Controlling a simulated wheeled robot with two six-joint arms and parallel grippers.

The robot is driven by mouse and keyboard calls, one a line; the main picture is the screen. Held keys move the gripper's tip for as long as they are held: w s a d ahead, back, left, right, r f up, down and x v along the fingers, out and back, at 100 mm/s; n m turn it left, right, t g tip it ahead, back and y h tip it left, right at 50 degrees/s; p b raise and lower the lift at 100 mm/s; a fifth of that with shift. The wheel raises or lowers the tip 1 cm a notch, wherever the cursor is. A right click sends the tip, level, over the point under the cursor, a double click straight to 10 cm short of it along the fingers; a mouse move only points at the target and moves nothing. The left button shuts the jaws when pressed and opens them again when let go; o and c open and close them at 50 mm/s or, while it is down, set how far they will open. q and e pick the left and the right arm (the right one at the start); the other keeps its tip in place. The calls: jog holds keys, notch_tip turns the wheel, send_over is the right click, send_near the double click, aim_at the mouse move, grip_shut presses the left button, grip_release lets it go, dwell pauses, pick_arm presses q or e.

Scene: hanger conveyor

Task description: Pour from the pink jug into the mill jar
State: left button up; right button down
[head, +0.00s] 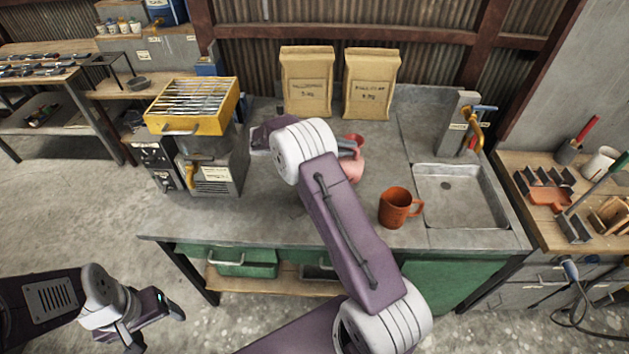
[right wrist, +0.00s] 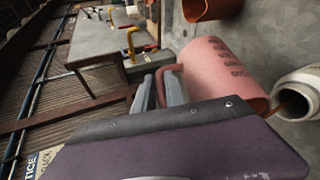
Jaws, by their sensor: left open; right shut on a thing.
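The pink jug (right wrist: 222,68) lies tilted on its side in the right wrist view, with dark lettering on its wall. My right gripper (right wrist: 160,88) is shut on its handle. The jug's mouth is close to a pale, round-mouthed vessel (right wrist: 302,84), apparently the mill jar. Brown shows at that vessel's opening; I cannot tell whether it is a stream or contents. In the head view the pink jug (head: 352,167) is partly hidden by my right arm, and the mill jar is hidden. My left gripper (head: 158,328) is open and empty at the lower left, away from the bench.
An orange-brown mug (head: 396,208) stands on the bench (head: 265,215) right of my right arm. Two paper sacks (head: 307,82) stand behind. A yellow tray machine (head: 195,107) is at left, a sink (head: 458,195) at right. The bench front left is clear.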

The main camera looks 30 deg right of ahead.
jog(key=shift+w+a+f+h+b, duration=0.25)
jog(key=shift+w+a+h+b, duration=0.1)
jog(key=shift+a+h, duration=0.15)
dwell(0.7)
jog(key=shift+w+a+f+n+g+h+b, duration=0.3)
jog(key=shift+a+h+b, duration=0.2)
jog(key=shift+b, duration=0.2)
jog(key=shift+w+a+f, duration=0.1)
jog(key=shift+a, duration=0.05)
dwell(0.4)
jog(key=shift+w+a+h+b, duration=0.25)
jog(key=shift+a+h+b, duration=0.15)
jog(key=shift+b, duration=0.2)
jog(key=shift+w+a, duration=0.1)
